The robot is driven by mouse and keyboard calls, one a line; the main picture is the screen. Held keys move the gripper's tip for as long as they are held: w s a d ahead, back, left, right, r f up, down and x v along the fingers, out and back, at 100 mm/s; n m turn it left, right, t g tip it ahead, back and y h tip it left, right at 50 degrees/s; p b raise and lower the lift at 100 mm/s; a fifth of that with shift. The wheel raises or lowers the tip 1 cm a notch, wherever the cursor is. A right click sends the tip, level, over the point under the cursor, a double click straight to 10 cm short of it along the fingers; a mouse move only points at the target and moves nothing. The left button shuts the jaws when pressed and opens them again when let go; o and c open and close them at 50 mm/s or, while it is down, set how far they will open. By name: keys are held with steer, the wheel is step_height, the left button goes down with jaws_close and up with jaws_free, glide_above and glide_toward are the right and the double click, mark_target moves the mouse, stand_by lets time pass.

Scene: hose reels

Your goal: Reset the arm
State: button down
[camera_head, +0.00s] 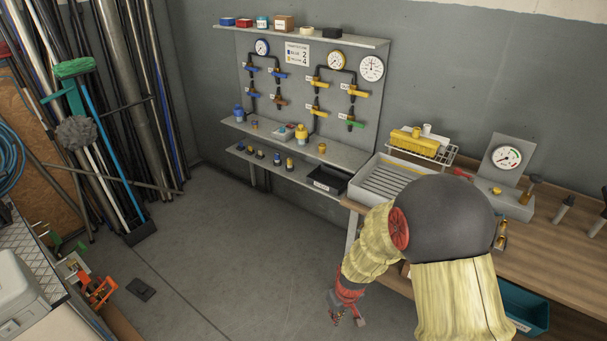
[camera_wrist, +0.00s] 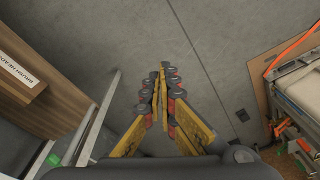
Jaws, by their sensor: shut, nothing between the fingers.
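My arm (camera_head: 440,220) shows at the lower right of the head view, with a dark rounded joint and pale yellow covers. It is bent and its forearm hangs down to the left of the workbench (camera_head: 545,250). My gripper (camera_head: 347,320) points down over bare grey floor (camera_head: 240,260). In the wrist view its yellow and red fingers (camera_wrist: 162,70) come together at the tips, shut, with nothing held between them. My arm hides part of the workbench front.
A board with valves and gauges (camera_head: 300,85) stands at the back wall above two shelves. A white tray (camera_head: 365,185) sits at the bench's left end. Poles and brooms (camera_head: 110,130) lean at the left. A dark flat object (camera_head: 141,289) lies on the otherwise open floor.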

steer(key=s+d+r+m+t, duration=0.1)
steer(key=s+d+r, duration=0.2)
steer(key=r, duration=0.9)
steer(key=s+d+r+m+t, duration=0.1)
steer(key=s+d+r+m, duration=0.1)
steer(key=s+r, duration=0.8)
steer(key=s+d+r+m+t, duration=0.1)
steer(key=s+r, duration=0.6)
steer(key=r, duration=0.8)
steer(key=d+t, duration=0.1)
steer(key=d, duration=0.1)
steer(key=shift+s+d+m+h, duration=0.2)
steer(key=shift+d+m+h, duration=0.1)
steer(key=shift+d+h, duration=0.1)
